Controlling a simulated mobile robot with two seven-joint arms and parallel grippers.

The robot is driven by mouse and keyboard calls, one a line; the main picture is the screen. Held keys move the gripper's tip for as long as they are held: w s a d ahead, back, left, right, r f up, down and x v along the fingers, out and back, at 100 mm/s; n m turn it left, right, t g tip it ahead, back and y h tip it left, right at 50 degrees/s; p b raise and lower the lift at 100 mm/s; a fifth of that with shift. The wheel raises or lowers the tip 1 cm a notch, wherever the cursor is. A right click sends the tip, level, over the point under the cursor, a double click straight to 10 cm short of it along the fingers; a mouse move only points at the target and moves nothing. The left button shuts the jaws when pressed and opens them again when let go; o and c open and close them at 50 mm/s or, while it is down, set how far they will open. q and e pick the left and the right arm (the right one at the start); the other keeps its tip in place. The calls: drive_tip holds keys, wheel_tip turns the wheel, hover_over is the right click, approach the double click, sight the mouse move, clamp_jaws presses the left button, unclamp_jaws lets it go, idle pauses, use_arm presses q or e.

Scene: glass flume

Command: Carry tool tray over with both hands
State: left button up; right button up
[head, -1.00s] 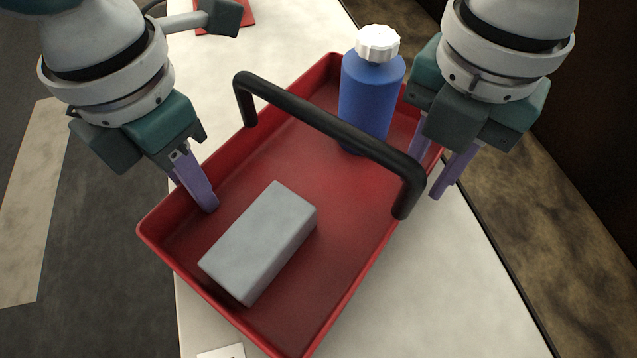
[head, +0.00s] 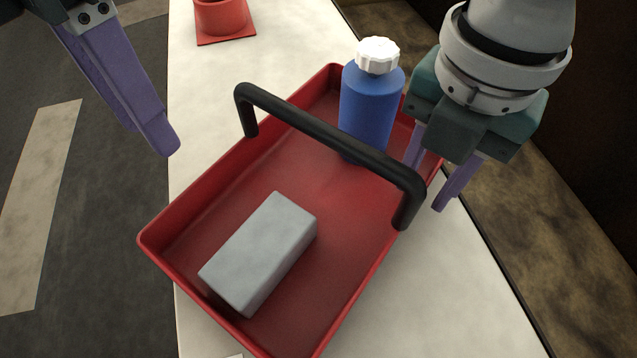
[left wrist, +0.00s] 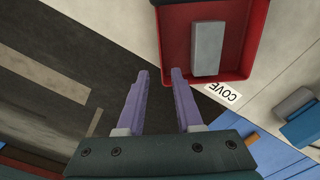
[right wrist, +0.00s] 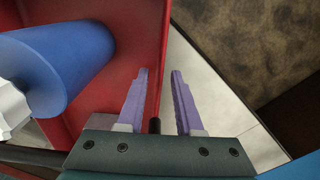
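The red tool tray (head: 190,205) rests on a pale bench top, with a black handle (head: 320,127) arching over it. A grey block (head: 262,250) and a blue bottle (head: 368,108) with a white cap are in it. My left gripper (head: 160,142) is open and empty, left of the tray and apart from its wall; the left wrist view also shows the fingers apart (left wrist: 160,74). My right gripper (head: 425,185) is open at the tray's right wall. In the right wrist view its fingers (right wrist: 160,74) stand either side of that wall, with gaps.
A red object on a square base (head: 224,28) stands on the bench beyond the tray. A white label reading "COVE" (left wrist: 222,93) lies by the tray's near end. Dark floor (head: 100,230) is left of the bench; a brown mottled surface (head: 560,220) is right.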

drive_tip(key=shift+r, duration=0.5)
use_arm(q)
drive_tip(key=shift+r, duration=0.35)
use_arm(e)
wheel_tip(320, 180, up, 11)
